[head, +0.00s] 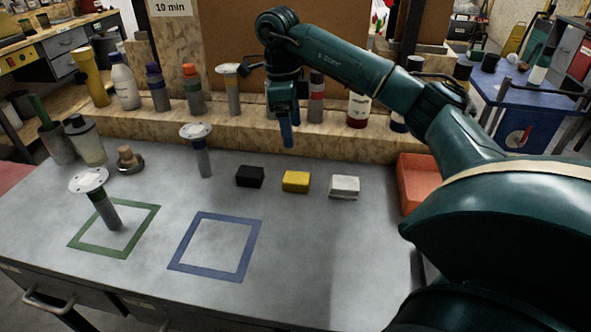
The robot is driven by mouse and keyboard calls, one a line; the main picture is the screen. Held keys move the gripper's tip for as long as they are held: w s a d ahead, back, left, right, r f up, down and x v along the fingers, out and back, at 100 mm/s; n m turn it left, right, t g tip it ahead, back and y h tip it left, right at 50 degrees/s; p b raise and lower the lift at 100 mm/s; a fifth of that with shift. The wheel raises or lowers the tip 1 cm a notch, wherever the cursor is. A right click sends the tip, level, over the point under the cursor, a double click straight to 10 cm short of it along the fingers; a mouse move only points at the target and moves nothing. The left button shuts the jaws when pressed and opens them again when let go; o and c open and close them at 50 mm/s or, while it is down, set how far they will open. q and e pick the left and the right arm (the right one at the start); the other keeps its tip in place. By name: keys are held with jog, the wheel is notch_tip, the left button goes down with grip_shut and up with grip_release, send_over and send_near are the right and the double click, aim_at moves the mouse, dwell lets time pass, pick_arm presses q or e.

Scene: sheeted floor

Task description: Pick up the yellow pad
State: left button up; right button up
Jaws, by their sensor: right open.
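The yellow pad (296,181) is a small block lying on the grey table. It sits between a black pad (250,176) on its left and a white pad (344,187) on its right, apart from both. My right gripper (287,134) hangs above and behind the yellow pad, fingers pointing down. It is open and holds nothing. Its fingers overlap in this view, so the gap between them is hard to see. My left gripper is not in view.
A blue square outline (176,255) and a green square outline (76,245) mark the grey table (320,255). A white-topped tool stands in the green one, another (203,160) behind. Bottles line a wooden ledge (160,125). An orange bin (412,180) is at right.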

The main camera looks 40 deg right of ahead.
send_over(296, 177)
jog(key=f, duration=0.7)
jog(key=shift+w+d+f+b, duration=0.15)
jog(key=shift+w+b, duration=0.05)
jog(key=shift+b, duration=0.2)
jog(key=f, duration=0.5)
jog(key=shift+s+f, duration=0.2)
jog(key=shift+f, duration=0.1)
jog(key=c, duration=1.1)
